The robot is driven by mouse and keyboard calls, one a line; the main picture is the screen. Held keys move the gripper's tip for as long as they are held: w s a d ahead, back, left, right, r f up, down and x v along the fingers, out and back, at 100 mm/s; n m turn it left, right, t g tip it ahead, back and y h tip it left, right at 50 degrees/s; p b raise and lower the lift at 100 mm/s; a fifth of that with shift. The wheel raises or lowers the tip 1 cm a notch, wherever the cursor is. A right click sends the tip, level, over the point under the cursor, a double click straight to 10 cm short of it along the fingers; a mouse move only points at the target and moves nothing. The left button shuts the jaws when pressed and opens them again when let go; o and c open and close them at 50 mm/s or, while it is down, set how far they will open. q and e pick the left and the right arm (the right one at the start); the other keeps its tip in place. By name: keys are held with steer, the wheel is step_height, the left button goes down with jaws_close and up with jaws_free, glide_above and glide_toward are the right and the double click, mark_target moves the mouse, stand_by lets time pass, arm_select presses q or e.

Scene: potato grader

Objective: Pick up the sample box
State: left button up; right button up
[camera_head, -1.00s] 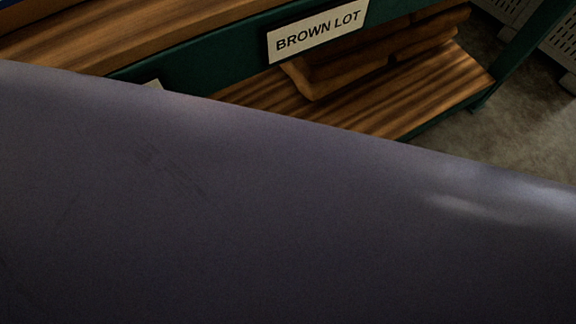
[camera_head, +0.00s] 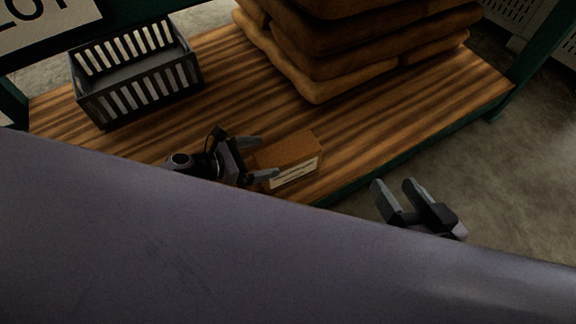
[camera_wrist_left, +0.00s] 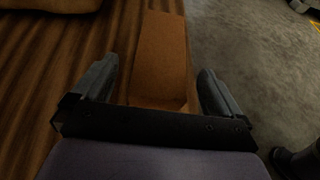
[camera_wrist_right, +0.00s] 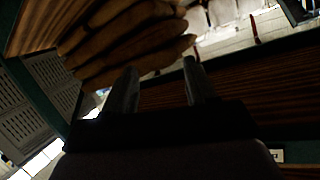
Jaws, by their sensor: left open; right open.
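The sample box is a small brown box (camera_head: 288,156) with a white label on its front side, lying near the front edge of the wooden shelf in the head view. My left gripper (camera_head: 262,158) is open at the box's left end, its fingertips close to the box. In the left wrist view the box (camera_wrist_left: 161,58) extends forward from between the open fingers of the left gripper (camera_wrist_left: 158,85); I cannot tell whether they touch it. My right gripper (camera_head: 393,190) is open and empty, to the right of the box and off the shelf's front edge. It also shows empty in the right wrist view (camera_wrist_right: 160,78).
A black slatted crate (camera_head: 136,84) stands at the shelf's left. Brown sacks (camera_head: 350,50) are stacked at the back. The wooden shelf (camera_head: 235,80) is bare between them. A green frame edge (camera_head: 420,150) runs along the front. Concrete floor (camera_head: 520,190) lies at right.

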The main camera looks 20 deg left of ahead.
mark_target(288, 151)
arm_select(q)
steer(key=x, duration=0.1)
steer(key=b+x, duration=0.1)
steer(key=x, duration=0.3)
steer(key=shift+w+d+r, duration=0.15)
steer(key=shift+d, duration=0.2)
jaws_close()
steer(key=shift+r, duration=0.2)
